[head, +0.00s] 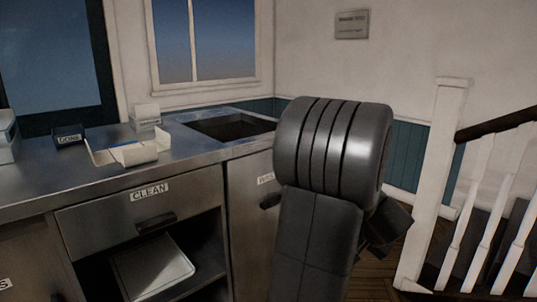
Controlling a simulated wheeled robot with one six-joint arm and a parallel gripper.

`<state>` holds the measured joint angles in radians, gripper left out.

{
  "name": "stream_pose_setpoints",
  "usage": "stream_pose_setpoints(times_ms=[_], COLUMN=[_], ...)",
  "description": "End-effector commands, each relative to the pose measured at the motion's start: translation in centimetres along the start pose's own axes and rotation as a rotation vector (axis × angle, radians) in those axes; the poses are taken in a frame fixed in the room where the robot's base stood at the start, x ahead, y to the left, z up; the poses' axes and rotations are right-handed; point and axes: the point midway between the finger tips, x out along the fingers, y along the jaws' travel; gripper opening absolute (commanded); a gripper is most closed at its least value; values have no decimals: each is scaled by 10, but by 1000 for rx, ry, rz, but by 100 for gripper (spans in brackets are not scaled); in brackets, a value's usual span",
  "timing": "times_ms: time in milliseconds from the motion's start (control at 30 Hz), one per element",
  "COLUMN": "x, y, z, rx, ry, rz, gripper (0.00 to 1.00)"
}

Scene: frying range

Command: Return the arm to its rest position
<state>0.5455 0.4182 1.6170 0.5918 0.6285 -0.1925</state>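My own dark grey arm rises in the right half of the head view, with a large ribbed joint at its top. The arm stands in front of the right end of the counter and hides part of it. A small dark part shows behind the arm at its right, and I cannot tell what it is. I cannot make out my gripper or its fingertips in this view, so nothing shows of what it may hold.
A steel counter (95,178) with a sunken basin (228,126) runs along the left. Below are a "CLEAN" drawer (140,212) and an open shelf. A white stair post (433,185) stands right.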

Motion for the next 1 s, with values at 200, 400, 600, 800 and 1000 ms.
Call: stream_pose_setpoints(times_ms=[200,400,600,800,1000], x=[-13,-19,-19,-20,-26], y=[26,35,36,35,26], z=[0,0,0,0,3], rx=[3,1,-1,-3,-60], ry=[1,0,-1,-2,-19], rz=[1,0,0,1,13], gripper=[0,0,0,0,0])
